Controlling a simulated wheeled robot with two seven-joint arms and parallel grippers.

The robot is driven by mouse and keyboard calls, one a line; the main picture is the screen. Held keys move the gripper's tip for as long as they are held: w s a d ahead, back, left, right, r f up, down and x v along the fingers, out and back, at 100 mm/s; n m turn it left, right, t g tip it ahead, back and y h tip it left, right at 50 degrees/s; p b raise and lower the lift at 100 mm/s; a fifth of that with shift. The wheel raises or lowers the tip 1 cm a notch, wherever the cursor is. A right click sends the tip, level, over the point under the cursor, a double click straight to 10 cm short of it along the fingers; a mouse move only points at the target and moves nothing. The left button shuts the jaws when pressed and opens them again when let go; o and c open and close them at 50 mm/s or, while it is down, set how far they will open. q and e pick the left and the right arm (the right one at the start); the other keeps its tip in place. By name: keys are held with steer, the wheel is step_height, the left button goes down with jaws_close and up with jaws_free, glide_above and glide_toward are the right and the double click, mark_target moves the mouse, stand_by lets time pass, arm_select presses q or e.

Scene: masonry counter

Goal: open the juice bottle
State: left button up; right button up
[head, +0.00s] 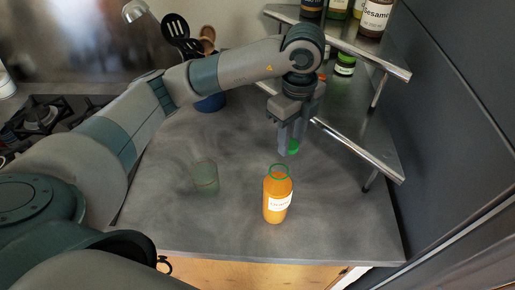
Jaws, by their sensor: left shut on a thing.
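The juice bottle (277,205) stands upright on the grey counter. It holds orange juice, has a white label, and shows a green ring around its top. My left gripper (290,146) points down above and slightly behind the bottle, apart from it. It is shut on a small green cap (294,147), partly hidden by the fingers. My right gripper is not in view.
A clear greenish glass (205,176) stands left of the bottle. A metal-railed shelf (345,45) with spice jars (374,18) is at the back right. A blue utensil holder (210,103) is behind my arm. The counter front is clear.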

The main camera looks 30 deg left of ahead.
arm_select(q)
steer(key=p, duration=0.4)
glide_above(252, 158)
step_height(252, 158, down, 6)
steer(key=shift+f, duration=0.2)
steer(key=shift+w+a+f+b, duration=0.1)
steer(key=shift+b, duration=0.2)
steer(key=shift+f+p, duration=0.35)
step_height(252, 158, down, 3)
steer(key=shift+r+p, duration=0.1)
steer(key=shift+p, duration=0.6)
steer(key=shift+f, duration=0.25)
steer(key=shift+f, duration=0.15)
steer(key=o, duration=1.2)
steer(key=shift+c, duration=0.2)
